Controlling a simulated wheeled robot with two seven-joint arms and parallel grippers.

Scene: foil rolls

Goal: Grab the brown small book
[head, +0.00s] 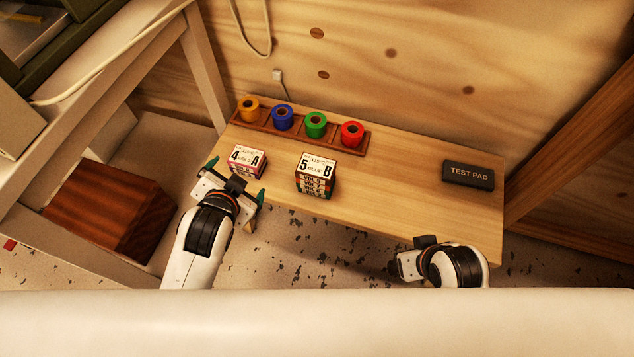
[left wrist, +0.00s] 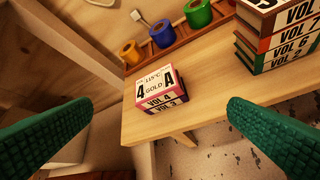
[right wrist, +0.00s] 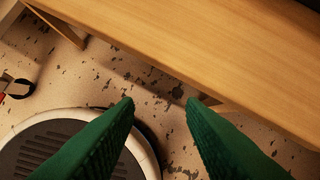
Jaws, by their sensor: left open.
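A small book stack (head: 248,162) with a white top label "4 GOLD A" lies near the table's left end. In the left wrist view the taller stack (left wrist: 278,38) has a dark brown top book, with reddish, brown and green spines below. My left gripper (head: 237,180) is open and empty, just in front of the shorter stack, which appears between its green fingers. My right gripper (head: 401,262) is open and empty at the table's front edge.
A brown rack (head: 270,130) with yellow, blue, green and red rolls runs along the table's back. A dark "TEST PAD" block (head: 469,175) lies at the right. The table (head: 400,180) is clear between the taller stack and the pad. A wooden box (head: 108,210) sits at left.

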